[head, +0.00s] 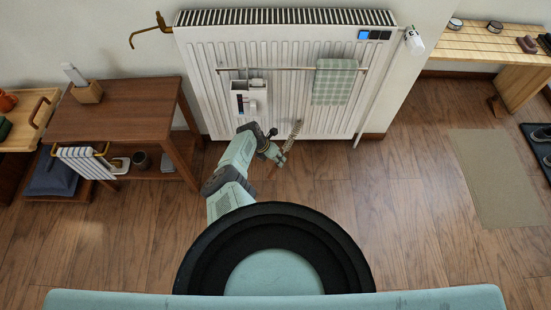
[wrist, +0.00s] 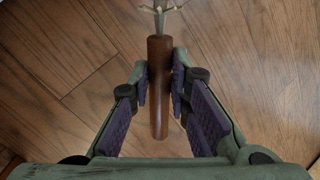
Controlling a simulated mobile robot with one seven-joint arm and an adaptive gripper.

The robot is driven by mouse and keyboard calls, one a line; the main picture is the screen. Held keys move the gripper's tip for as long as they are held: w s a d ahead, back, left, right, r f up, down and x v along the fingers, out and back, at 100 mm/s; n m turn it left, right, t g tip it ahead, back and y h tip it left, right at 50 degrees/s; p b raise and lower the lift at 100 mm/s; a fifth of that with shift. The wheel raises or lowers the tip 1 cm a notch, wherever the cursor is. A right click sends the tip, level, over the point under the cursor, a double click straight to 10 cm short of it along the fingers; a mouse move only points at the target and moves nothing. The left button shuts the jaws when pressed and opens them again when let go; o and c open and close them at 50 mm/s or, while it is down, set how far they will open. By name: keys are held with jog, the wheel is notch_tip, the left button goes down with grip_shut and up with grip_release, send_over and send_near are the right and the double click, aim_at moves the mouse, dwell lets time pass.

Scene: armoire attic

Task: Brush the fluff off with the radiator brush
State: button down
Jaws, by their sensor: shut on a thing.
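My gripper (wrist: 159,85) is shut on the brown wooden handle of the radiator brush (wrist: 158,60). In the wrist view the handle lies between the purple pads, and pale bristles on a metal stem show at the top edge. In the head view my gripper (head: 277,153) is low in front of the white radiator (head: 205,90), and the bristly brush head (head: 294,132) points up toward the radiator's lower part. I cannot tell whether the bristles touch it. No fluff can be made out in either view.
A rail on the radiator carries a checked green towel (head: 335,82) and a white holder (head: 249,101). A brass valve (head: 148,32) sticks out at its left, a white thermostat knob (head: 413,40) at its right. A wooden table (head: 125,105) stands left.

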jog(key=a+b, duration=0.3)
jog(key=a, duration=0.9)
dwell(0.7)
jog(key=shift+s+p, duration=2.95)
jog(key=shift+p, duration=0.3)
